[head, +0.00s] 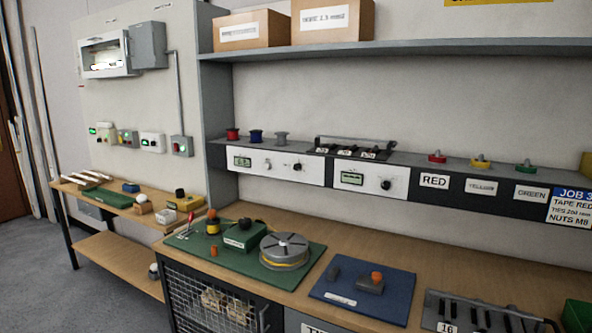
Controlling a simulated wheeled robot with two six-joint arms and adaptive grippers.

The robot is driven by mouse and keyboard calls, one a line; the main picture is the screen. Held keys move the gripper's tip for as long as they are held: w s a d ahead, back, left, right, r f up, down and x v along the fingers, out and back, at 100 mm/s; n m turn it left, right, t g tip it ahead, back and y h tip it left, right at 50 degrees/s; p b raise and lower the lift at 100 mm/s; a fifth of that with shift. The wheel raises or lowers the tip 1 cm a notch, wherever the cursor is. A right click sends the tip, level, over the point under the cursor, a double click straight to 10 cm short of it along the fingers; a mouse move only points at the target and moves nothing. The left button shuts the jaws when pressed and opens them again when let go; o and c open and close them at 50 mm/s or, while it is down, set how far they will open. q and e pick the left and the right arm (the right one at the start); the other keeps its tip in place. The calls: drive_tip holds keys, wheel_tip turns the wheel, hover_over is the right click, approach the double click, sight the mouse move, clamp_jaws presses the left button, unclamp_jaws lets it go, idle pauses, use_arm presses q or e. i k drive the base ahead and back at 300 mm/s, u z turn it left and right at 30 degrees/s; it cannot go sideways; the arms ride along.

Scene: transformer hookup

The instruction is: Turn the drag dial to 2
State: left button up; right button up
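No dial label reads clearly as "drag", so I cannot tell which one is the drag dial. A black round knob (297,166) sits on the left white panel (270,163) under the shelf, beside a small green display. A second black knob (386,185) sits on the right white panel (362,177), also beside a display. On the bench's green mat (283,279) stand a grey-topped reel (285,246) with yellow line, a green box (243,236) with a dark top piece, and an orange-topped post (212,222). Knob settings are too small to read. Neither gripper is in view.
A blue mat (343,300) with a grey block and orange knob lies right of the green mat. Spools and coloured tape rolls stand on the ledge. A lower side table (130,204) is at left. Bare wood lies behind the mats.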

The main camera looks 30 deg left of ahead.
sight(297, 168)
drive_tip(key=u, duration=0.35)
drive_tip(key=i, duration=0.8)
drive_tip(key=u, duration=0.4)
